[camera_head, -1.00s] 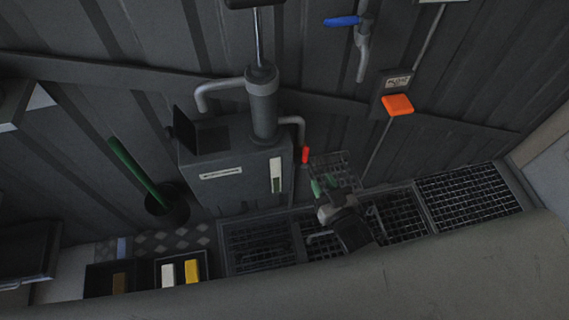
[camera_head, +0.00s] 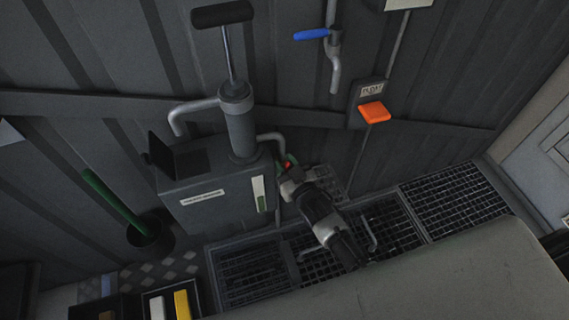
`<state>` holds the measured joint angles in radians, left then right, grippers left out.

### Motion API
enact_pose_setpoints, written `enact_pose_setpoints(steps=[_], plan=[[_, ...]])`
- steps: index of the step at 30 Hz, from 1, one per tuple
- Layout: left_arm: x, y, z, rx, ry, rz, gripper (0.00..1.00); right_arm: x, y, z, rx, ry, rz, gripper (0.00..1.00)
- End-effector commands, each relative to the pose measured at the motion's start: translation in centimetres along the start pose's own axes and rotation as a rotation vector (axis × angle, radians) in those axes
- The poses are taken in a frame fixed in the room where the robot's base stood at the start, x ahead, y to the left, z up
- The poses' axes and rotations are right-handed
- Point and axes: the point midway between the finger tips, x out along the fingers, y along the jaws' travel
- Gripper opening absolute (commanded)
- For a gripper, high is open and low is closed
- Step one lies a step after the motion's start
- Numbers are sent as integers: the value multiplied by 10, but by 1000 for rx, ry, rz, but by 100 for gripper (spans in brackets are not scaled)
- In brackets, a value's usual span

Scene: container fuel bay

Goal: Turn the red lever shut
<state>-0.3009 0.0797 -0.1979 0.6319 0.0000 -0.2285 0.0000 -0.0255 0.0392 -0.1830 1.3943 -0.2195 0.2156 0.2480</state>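The red lever (camera_head: 288,165) shows only as a small red patch by the outlet pipe (camera_head: 270,138) at the right side of the grey pump tank (camera_head: 215,193). My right gripper (camera_head: 287,164) is at the lever, reaching in from the lower right, and covers most of it. A bit of green fingertip shows beside the red. Whether the fingers are open or closed on the lever is hidden by the gripper body. My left gripper is not in view.
A blue lever (camera_head: 311,34) on a pipe and an orange switch (camera_head: 373,112) are on the wall. A pump handle (camera_head: 222,13) stands above the tank. A bucket with a green stick (camera_head: 115,201) is at left. Floor grating (camera_head: 455,199) lies right; a tray with yellow and white blocks is bottom left.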

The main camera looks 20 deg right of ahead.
Motion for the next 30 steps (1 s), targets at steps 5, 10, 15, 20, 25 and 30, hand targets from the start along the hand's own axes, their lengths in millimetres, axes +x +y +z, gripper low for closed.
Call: enact_pose_setpoints(steps=[5, 10, 15, 20, 25, 30], plan=[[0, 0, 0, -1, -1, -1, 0, 0, 0, 0, 0, -1, 0, 30], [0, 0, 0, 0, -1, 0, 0, 0, 0, 0, 0, 0, 0, 7], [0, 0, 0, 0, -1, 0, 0, 0, 0, 0, 0, 0, 0, 0], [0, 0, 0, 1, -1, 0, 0, 0, 0, 0, 4, 0, 0, 0], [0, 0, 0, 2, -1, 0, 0, -1, 2, 0, 39, 8, 0, 0], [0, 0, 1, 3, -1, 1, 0, -2, 7, 1, 123, 23, 0, 0]])
